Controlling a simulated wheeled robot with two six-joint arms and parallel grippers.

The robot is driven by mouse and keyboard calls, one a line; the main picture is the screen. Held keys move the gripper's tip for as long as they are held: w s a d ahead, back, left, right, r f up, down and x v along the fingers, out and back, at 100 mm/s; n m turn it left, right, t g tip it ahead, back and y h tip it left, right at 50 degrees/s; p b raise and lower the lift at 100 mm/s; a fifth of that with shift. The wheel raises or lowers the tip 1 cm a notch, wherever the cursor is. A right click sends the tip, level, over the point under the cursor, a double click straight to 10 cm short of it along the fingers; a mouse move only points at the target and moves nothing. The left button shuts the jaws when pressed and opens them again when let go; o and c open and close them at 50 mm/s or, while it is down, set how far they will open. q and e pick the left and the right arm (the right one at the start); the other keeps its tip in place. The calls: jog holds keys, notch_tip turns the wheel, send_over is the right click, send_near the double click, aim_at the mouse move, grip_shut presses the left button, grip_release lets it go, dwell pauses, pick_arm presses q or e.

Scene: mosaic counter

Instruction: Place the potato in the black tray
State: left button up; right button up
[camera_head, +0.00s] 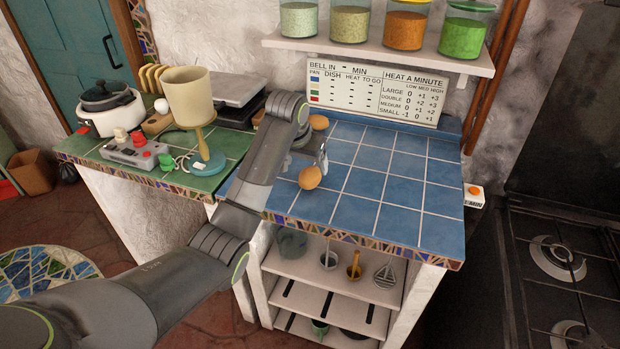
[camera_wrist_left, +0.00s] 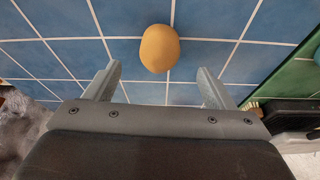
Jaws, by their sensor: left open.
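A round orange-brown potato (camera_head: 310,177) lies on the blue tiled counter, near its front edge. It also shows in the left wrist view (camera_wrist_left: 160,48), centred just beyond the fingertips and not touching them. My left gripper (camera_head: 319,156) is low over the counter, right behind the potato. In the left wrist view its two fingers (camera_wrist_left: 160,88) are spread wide with only tile between them. A dark flat thing (camera_wrist_left: 287,112) on the green surface at the right of the wrist view could be the black tray; I cannot tell. My right gripper is not in view.
Another orange-brown thing (camera_head: 318,122), partly hidden, lies behind my gripper. The green counter (camera_head: 90,148) at left holds a cooker (camera_head: 109,112), a beige cup (camera_head: 188,95) on a stand and a grey flat device (camera_head: 240,88). The blue counter's right side is clear.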

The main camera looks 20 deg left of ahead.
aim_at(309, 172)
pick_arm(q)
jog(key=shift+p+x, duration=0.5)
jog(key=shift+x, duration=2.55)
jog(key=c, duration=1.1)
jog(key=shift+r, duration=0.1)
jog(key=shift+c, duration=0.7)
jog(key=shift+r, duration=0.1)
